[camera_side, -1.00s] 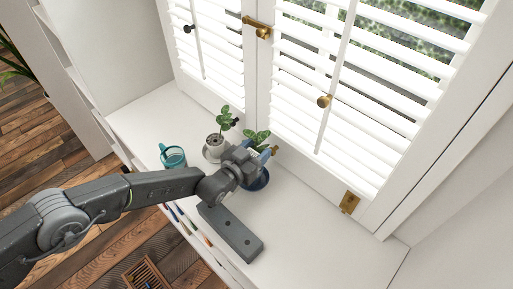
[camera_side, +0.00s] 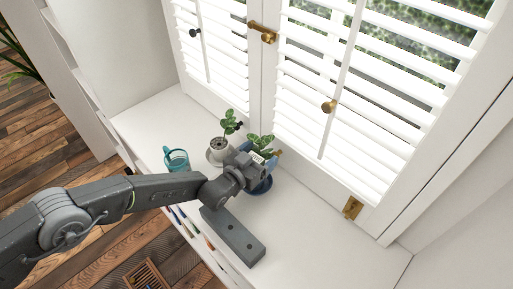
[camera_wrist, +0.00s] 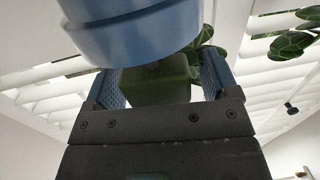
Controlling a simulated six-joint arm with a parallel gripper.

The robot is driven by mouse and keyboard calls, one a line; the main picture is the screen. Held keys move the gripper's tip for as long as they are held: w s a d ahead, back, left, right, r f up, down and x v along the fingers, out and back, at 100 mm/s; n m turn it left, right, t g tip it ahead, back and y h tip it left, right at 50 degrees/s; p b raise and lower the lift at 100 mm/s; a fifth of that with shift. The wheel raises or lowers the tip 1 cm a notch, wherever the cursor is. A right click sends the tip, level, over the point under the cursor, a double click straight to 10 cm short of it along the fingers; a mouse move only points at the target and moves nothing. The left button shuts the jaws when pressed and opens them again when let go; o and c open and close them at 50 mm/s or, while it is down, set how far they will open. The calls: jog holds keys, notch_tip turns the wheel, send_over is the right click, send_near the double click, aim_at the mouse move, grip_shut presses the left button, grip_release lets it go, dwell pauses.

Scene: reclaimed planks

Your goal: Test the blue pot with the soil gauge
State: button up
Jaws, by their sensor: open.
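The blue pot (camera_wrist: 130,38) fills the top of the wrist view, close to the camera. In the side view my gripper hides most of it, and its blue rim or saucer (camera_side: 262,187) shows below. Green leaves (camera_side: 262,142) rise behind my gripper. My gripper (camera_side: 258,158) is open over the pot, its blue fingers apart. In the wrist view a green block, apparently the soil gauge (camera_wrist: 157,84), lies between the fingers of my gripper (camera_wrist: 160,82). A small pale marked face shows there in the side view. The gauge's probe is hidden, so I cannot tell how deep it sits.
A grey block with holes (camera_side: 233,237) lies in front. Shutters (camera_side: 345,85) stand close behind. The sill (camera_side: 325,235) is clear to the right.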

jog(key=shift+s+a, duration=0.45)
jog(key=shift+s, duration=0.1)
jog(key=r, duration=0.4)
jog(key=s+r, duration=0.1)
jog(key=r, duration=0.1)
jog(key=shift+a, duration=0.35)
jog(key=shift+r, duration=0.6)
jog(key=shift+r, duration=0.1)
notch_tip(320, 180, up, 9)
dwell(0.5)
dwell(0.5)
